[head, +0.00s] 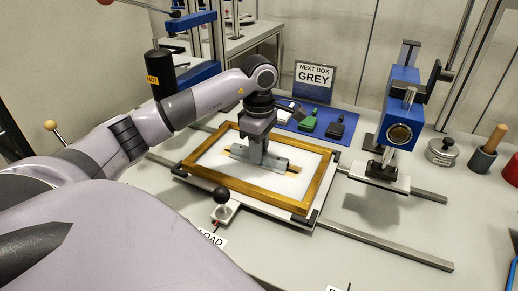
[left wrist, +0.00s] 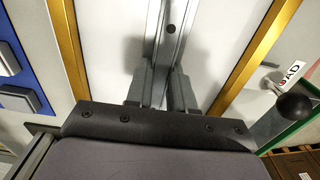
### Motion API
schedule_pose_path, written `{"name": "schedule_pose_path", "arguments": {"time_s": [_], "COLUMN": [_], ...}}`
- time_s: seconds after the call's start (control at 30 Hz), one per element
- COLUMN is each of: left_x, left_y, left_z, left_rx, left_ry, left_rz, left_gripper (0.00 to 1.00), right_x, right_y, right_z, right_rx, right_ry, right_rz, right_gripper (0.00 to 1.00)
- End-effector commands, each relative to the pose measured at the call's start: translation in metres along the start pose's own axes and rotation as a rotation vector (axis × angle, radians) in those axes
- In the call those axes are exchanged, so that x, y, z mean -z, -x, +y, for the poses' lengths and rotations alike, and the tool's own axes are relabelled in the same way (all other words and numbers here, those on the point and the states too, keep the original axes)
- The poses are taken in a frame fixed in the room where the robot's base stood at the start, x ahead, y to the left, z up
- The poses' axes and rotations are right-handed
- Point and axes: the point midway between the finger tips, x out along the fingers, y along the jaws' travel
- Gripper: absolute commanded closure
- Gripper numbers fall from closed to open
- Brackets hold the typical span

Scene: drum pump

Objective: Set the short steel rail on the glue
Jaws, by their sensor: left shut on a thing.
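The short steel rail (head: 275,163) is a grey metal profile over the white panel (head: 222,161) inside a wooden frame (head: 317,189). Brownish strips, possibly the glue (head: 291,177), show at the rail's edges and ends on the panel. My left gripper (head: 257,152) points down from above and is shut on the rail near its middle. In the left wrist view the rail (left wrist: 167,45) runs up between the two fingers (left wrist: 160,92). I cannot tell whether the rail touches the panel. My right gripper is not in view.
The frame lies on a carriage with a black-knobbed lever (head: 222,200) in front, on two long rails (head: 385,245). A blue press-like station (head: 400,115) stands right. Behind are a blue mat with green and dark blocks (head: 308,122) and a "NEXT BOX GREY" sign (head: 315,76).

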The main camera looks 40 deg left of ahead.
Motion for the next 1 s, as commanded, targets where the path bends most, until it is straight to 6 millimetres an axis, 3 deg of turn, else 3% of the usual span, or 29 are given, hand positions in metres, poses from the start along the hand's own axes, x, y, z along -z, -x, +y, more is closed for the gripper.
{"name": "schedule_pose_path", "arguments": {"time_s": [0.03, 0.07, 0.1, 0.13, 0.57, 1.0], "left_x": [0.000, 0.000, 0.000, 0.000, 0.000, 0.000], "left_y": [-0.003, -0.002, -0.002, -0.002, 0.008, 0.094], "left_z": [0.000, 0.000, 0.000, 0.000, 0.000, 0.001], "left_rx": [0.000, 0.000, 0.000, 0.000, -0.001, -0.003], "left_ry": [0.000, 0.000, 0.001, 0.001, 0.000, 0.000], "left_rz": [0.000, 0.000, 0.000, 0.000, 0.000, 0.001], "left_gripper": [1.00, 0.71, 0.58, 0.52, 0.52, 0.52], "right_x": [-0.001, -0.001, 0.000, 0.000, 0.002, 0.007], "right_y": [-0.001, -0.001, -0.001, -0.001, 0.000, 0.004], "right_z": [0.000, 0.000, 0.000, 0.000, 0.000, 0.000], "right_rx": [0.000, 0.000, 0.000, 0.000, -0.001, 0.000], "right_ry": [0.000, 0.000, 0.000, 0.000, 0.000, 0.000], "right_rz": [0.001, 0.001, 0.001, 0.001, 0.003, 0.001], "right_gripper": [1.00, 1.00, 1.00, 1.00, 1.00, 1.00]}}
